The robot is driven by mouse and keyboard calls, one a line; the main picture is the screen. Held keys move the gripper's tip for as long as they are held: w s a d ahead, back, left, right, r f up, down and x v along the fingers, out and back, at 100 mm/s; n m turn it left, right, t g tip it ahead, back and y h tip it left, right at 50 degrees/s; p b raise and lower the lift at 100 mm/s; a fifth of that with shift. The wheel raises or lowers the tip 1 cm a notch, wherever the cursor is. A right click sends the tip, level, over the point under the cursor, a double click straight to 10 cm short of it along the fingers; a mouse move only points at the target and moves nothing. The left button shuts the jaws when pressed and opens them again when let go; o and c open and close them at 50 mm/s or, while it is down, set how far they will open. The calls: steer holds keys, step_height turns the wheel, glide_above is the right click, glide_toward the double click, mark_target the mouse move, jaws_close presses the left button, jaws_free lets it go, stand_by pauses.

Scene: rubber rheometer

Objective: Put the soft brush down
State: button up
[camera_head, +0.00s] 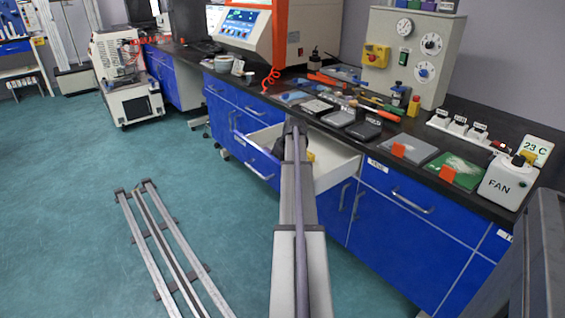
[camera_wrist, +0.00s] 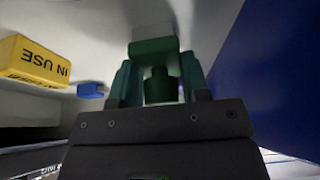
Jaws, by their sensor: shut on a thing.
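In the wrist view my gripper (camera_wrist: 158,80) has its two dark green fingers closed on a green thing, which I take to be the soft brush (camera_wrist: 153,47). It has a green stem between the fingers and a wider green block beyond them. A pale, blurred part beyond the block may be its bristles. I cannot tell whether the brush touches the white surface behind it. In the head view my arm reaches over the open white drawer (camera_head: 335,168), and it hides the gripper and brush.
In the wrist view a yellow "IN USE" block (camera_wrist: 34,62) and a small blue thing (camera_wrist: 91,90) are at left, against the pale surface. A blue panel (camera_wrist: 262,75) is close at right. The black counter (camera_head: 407,127) above the drawer is crowded with tools and boxes.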

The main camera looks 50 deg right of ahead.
steer(key=o, duration=0.8)
steer(key=shift+f, duration=0.1)
steer(key=shift+r+p, duration=0.4)
steer(key=p+v, duration=1)
steer(key=v, duration=0.1)
steer(key=shift+s+r+p, duration=0.15)
steer(key=shift+r+p, duration=0.1)
steer(key=shift+p, duration=0.05)
